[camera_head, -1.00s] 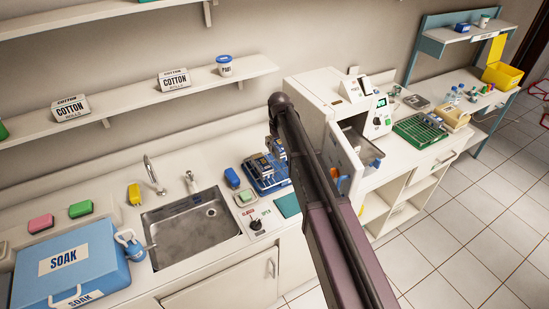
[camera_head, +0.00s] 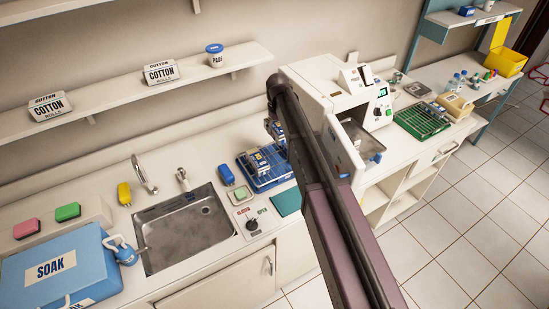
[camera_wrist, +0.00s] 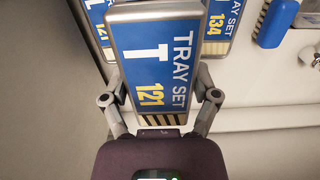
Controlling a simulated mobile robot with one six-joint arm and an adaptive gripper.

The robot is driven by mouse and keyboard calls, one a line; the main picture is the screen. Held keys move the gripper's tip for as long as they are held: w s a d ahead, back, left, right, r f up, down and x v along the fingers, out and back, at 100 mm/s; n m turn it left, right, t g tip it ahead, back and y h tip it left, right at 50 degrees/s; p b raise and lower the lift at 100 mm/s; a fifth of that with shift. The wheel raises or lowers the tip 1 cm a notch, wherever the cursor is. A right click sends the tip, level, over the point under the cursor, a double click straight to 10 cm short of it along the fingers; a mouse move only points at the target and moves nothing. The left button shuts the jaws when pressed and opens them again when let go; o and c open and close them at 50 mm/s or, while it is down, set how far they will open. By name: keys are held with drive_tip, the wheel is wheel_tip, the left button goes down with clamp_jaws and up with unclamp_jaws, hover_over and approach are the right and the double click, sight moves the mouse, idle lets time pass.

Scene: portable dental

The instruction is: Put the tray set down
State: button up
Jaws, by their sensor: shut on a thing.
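In the wrist view my gripper (camera_wrist: 160,98) is shut on a tray set (camera_wrist: 152,60), a flat metal-edged pack with a blue label reading "TRAY SET T 121" and a striped end. Behind it in that view are another blue-labelled tray set (camera_wrist: 97,12) at top left and a tray set marked 134 (camera_wrist: 216,28) at top right. In the head view my arm hides most of my gripper. A blue wire rack (camera_head: 283,178) stands on the counter right of the sink, with tray sets (camera_head: 257,162) in it. I cannot tell whether the held set touches anything below.
A teal mat (camera_head: 287,202) lies in front of the rack. A white machine (camera_head: 315,90) stands right. A green rack (camera_head: 422,120) sits on the right counter. A shelf (camera_head: 110,92) overhangs behind.

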drive_tip(key=s+d+f+b, duration=0.7)
drive_tip(key=s+d, duration=0.2)
drive_tip(key=s, duration=0.3)
drive_tip(key=shift+s+d+f+b, duration=0.3)
drive_tip(key=shift+s+f+b, duration=0.05)
drive_tip(key=shift+w, duration=0.1)
drive_tip(key=b, duration=0.1)
hover_over(276, 158)
drive_tip(key=shift+s+d+f, duration=0.25)
drive_tip(key=shift+s+f, duration=0.15)
drive_tip(key=shift+f, duration=0.3)
drive_tip(key=shift+w+a, duration=0.25)
drive_tip(key=shift+w, duration=0.15)
drive_tip(key=shift+w+a+f+b, duration=0.15)
drive_tip(key=shift+f+b, duration=0.2)
drive_tip(key=shift+b, duration=0.2)
drive_tip(key=shift+f+b, duration=1.45)
drive_tip(key=shift+f, duration=0.15)
